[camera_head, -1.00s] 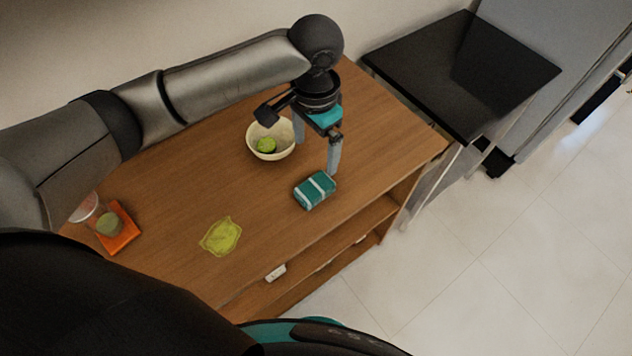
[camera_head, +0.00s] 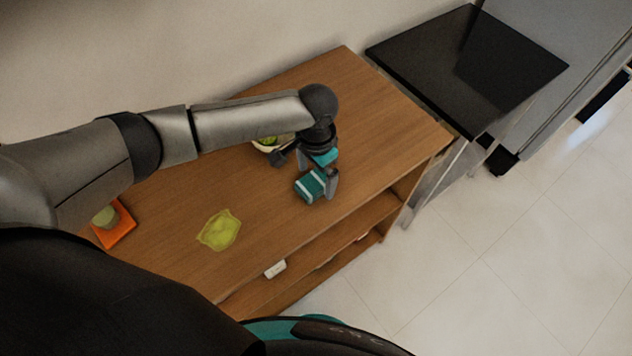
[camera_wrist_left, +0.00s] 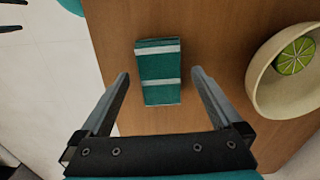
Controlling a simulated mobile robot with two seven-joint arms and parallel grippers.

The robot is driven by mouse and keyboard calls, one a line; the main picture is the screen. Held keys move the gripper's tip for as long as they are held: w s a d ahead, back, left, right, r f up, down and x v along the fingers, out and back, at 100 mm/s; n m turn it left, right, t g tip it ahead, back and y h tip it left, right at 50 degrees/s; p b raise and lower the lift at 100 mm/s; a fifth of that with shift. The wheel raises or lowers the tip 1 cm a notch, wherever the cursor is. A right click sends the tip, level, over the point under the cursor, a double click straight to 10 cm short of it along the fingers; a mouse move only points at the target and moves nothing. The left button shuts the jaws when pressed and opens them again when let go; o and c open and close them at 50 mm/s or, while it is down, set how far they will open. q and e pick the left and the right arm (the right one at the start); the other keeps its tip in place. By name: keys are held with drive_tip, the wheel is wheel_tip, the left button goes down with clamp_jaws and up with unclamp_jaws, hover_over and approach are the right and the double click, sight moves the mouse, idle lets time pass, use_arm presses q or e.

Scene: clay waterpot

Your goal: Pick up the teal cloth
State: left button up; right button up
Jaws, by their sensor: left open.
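The teal cloth (camera_head: 311,186) is a folded block with white stripes, lying on the wooden table near its front edge. My left gripper (camera_head: 318,184) is open and pointing down, with its fingers around the cloth's position in the head view. In the left wrist view the cloth (camera_wrist_left: 158,76) lies between and ahead of the two open fingers of my left gripper (camera_wrist_left: 159,75), with a gap on each side. My right gripper does not show.
A cream bowl (camera_wrist_left: 263,80) with a lime piece (camera_wrist_left: 295,56) stands beside the cloth, partly hidden by my arm in the head view. A yellow-green cloth (camera_head: 219,231) and an orange square (camera_head: 117,228) lie on the wooden table (camera_head: 270,230). A black-topped table (camera_head: 467,70) stands right.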

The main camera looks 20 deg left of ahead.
sight(316, 180)
use_arm(q)
drive_tip(key=shift+f, duration=0.25)
drive_tip(key=c, duration=1.4)
drive_tip(key=shift+r, duration=0.1)
wheel_tip(316, 180, up, 20)
drive_tip(key=p, duration=0.3)
